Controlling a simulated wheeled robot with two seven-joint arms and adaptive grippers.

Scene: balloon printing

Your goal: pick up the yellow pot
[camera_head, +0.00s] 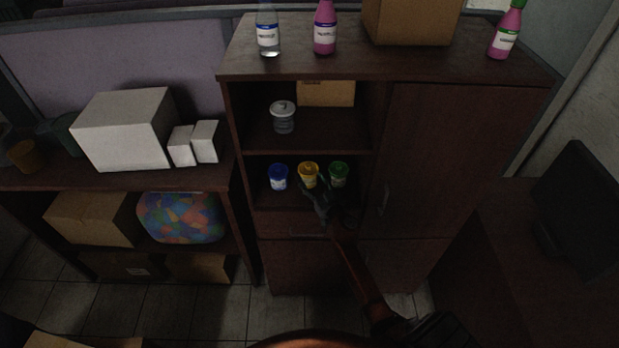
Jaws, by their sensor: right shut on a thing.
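The yellow pot (308,173) stands between a blue pot (278,177) and a green pot (339,174) on the lower open shelf of the dark wooden cabinet (300,75). My right gripper (310,190) reaches up from the lower right. Its fingers are at the front of the yellow pot and shut on it. The gripper covers the pot's lower part, so I cannot tell whether the pot touches the shelf. My left gripper does not show.
The green pot is close to the right of my gripper. The shelf above holds a clear jar (283,118) and a cardboard box (326,93). Bottles and a large box (412,20) stand on top. A white box (124,128) is at left, a dark monitor (578,208) at right.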

